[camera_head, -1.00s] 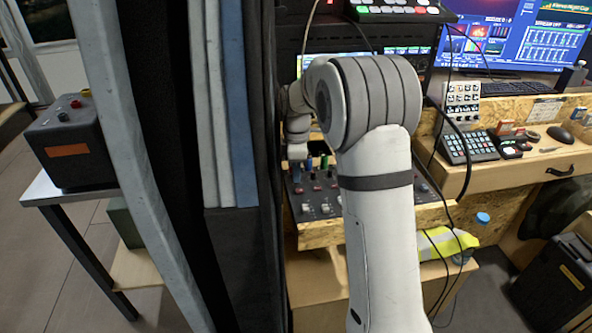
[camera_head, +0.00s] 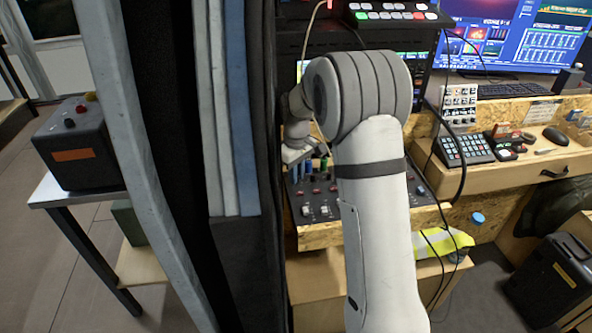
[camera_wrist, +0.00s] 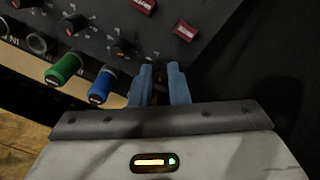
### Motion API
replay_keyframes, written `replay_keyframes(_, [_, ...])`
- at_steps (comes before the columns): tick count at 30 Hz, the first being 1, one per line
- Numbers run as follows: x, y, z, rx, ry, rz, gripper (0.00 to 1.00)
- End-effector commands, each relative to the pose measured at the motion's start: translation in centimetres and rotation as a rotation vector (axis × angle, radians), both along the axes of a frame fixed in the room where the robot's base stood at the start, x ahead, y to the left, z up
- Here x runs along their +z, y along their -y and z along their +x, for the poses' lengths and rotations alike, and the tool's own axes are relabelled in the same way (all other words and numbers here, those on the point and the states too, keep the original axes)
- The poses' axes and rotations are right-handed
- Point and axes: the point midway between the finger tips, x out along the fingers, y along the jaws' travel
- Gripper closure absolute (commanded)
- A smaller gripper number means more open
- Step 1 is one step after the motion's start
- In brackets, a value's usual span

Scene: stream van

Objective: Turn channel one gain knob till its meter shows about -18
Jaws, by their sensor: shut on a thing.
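The audio mixer (camera_head: 322,212) is a dark sloped panel in the head view, with small knobs and red buttons; my arm covers part of it. In the wrist view its panel (camera_wrist: 100,15) fills the upper left. My gripper (camera_wrist: 160,78) has its blue-grey fingers closed around a dark thing that looks like a knob, mostly hidden between them. I cannot read which channel it belongs to. In the head view my gripper (camera_head: 294,170) is small, at the mixer's back left. A blue plug (camera_wrist: 102,86) and a green plug (camera_wrist: 64,69) are beside the fingers. No meter reading is legible.
A dark curtain (camera_head: 240,270) hangs close to the left of the mixer. A video switcher (camera_head: 392,13), a screen (camera_head: 515,35) and a keypad (camera_head: 464,150) are at the back and right. A black cable (camera_head: 463,170) hangs right of my arm.

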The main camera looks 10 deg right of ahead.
Motion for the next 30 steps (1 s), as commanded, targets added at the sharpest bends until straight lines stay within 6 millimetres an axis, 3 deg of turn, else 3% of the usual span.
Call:
replay_keyframes(18, [0.16,0.02,0.06,-0.577,0.001,0.000,1.00])
replay_keyframes(30, [0.11,0.01,0.07,-0.840,0.002,0.000,1.00])
